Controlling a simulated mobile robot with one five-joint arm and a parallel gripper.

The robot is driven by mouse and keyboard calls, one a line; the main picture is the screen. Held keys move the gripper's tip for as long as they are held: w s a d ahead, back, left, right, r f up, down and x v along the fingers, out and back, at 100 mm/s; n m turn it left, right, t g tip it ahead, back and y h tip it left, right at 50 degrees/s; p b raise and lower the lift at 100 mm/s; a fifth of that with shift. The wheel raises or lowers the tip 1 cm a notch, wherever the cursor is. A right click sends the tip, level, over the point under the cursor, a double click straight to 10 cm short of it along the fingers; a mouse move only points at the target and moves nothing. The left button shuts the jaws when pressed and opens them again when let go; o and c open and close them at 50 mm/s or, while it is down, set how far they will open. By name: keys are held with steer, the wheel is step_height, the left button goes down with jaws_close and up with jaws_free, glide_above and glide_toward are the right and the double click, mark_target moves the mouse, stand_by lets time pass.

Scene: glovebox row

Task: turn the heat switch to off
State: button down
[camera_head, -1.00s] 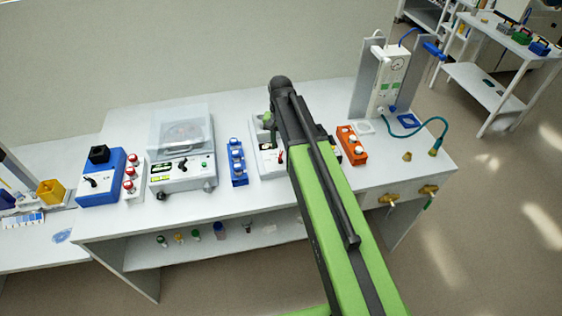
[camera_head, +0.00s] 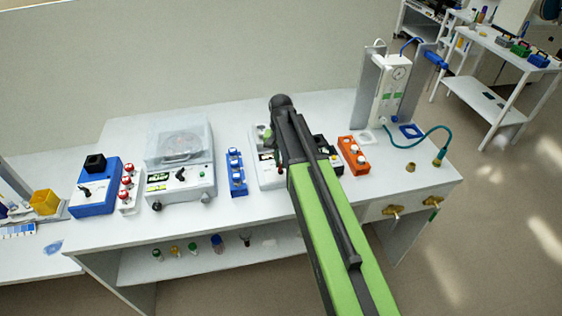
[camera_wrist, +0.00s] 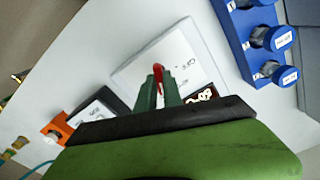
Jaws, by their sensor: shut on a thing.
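The heat switch, a red lever (camera_wrist: 158,70), stands between my gripper's (camera_wrist: 158,88) two green fingertips in the wrist view. My gripper is shut on it. The lever sits on a white instrument panel (camera_wrist: 206,68) with small dark lettering that appears to include "OFF". The fingers hide the lower part of the lever, and I cannot tell its exact setting. In the head view the white instrument (camera_head: 266,176) stands on the bench, and my arm covers its middle. The lever and my fingertips are hidden there.
A blue vial rack (camera_head: 237,172) stands left of the instrument and an orange rack (camera_head: 353,155) to the right. Further left are a white hotplate-like device (camera_head: 180,186), red-capped vials (camera_head: 127,181) and a blue box (camera_head: 95,190). The bench front strip is clear.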

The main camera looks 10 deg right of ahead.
steer(key=shift+n, duration=0.4)
steer(key=n, duration=0.3)
steer(key=shift+n, duration=2.5)
steer(key=c, duration=1.5)
jaws_free()
